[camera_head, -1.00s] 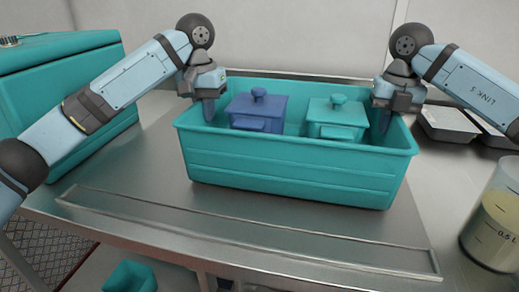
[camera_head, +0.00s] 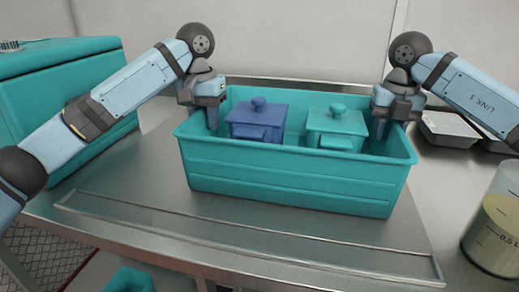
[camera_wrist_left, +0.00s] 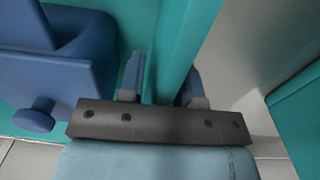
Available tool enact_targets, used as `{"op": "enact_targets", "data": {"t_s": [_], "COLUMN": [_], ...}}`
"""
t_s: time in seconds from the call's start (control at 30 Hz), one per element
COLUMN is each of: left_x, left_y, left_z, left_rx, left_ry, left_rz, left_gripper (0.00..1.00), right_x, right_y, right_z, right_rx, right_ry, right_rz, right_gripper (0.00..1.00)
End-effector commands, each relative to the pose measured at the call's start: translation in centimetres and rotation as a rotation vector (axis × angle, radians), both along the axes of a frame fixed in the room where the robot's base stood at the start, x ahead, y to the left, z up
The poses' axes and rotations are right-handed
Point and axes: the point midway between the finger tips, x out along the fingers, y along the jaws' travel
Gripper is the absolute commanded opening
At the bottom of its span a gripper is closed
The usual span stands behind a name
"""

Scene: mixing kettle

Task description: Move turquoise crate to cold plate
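The turquoise crate (camera_head: 290,182) stands level on the metal surface, with a blue lidded box (camera_head: 257,122) and a turquoise lidded box (camera_head: 336,129) inside. My left gripper (camera_head: 212,116) is at the crate's left end, with one finger inside. In the left wrist view, the fingers of my left gripper (camera_wrist_left: 160,85) stand apart on either side of the crate wall (camera_wrist_left: 180,40), with a dark gap beside the inner finger. My right gripper (camera_head: 383,128) is at the right end, one finger inside the crate; its other finger is hidden. I cannot pick out the cold plate for certain.
A raised metal rim (camera_head: 250,243) runs along the front of the steel surface (camera_head: 135,195). A large turquoise box (camera_head: 75,110) stands at left. A measuring beaker (camera_head: 495,232) with yellowish liquid and metal trays (camera_head: 450,130) are at right.

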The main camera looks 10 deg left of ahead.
Motion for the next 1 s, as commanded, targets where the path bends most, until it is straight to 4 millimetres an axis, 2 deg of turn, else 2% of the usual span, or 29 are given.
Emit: {"op": "enact_targets", "data": {"t_s": [0.27, 1.0], "left_x": [0.0, 0.0], "left_y": [-0.1, -0.1], "left_z": [2.6, 15.2], "left_rx": [-0.001, -0.001], "left_ry": [-0.001, 0.0], "left_rz": [-0.002, -0.002], "left_gripper": [0.32, 0.32], "right_x": [0.0, 0.0], "right_y": [0.1, 0.1], "right_z": [2.6, 15.2], "right_rx": [0.001, 0.001], "right_ry": [0.0, 0.0], "right_rz": [0.001, 0.002], "right_gripper": [0.32, 0.32]}}
